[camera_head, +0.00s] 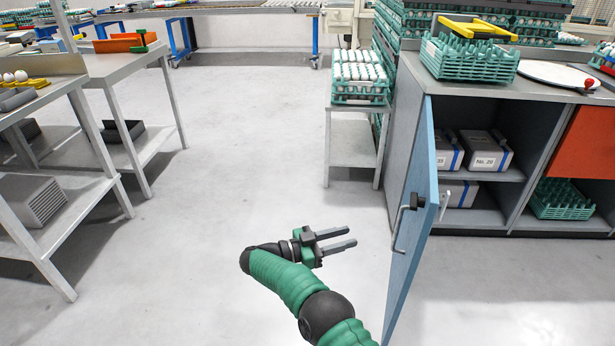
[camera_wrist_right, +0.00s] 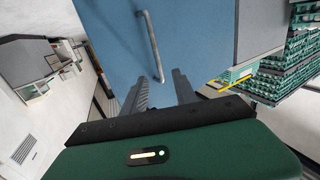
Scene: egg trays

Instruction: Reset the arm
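My right arm comes in from the bottom of the head view, and its gripper (camera_head: 353,236) hangs over open floor to the left of a blue cabinet door (camera_head: 411,215). Its two fingers are apart with nothing between them. The door stands swung open, and its handle (camera_head: 403,222) is a short way right of the fingertips, apart from them. In the right wrist view the fingers (camera_wrist_right: 160,77) point toward the blue door (camera_wrist_right: 200,40), and the handle (camera_wrist_right: 152,47) shows beyond the fingertips, not gripped. My left gripper is not in view.
The cabinet holds grey boxes (camera_head: 486,158) on shelves. A green crate (camera_head: 466,62) and a white round board (camera_head: 550,75) are on its top. Egg trays (camera_head: 360,93) sit on a small stand. Metal tables (camera_head: 112,68) are at left; the middle floor is clear.

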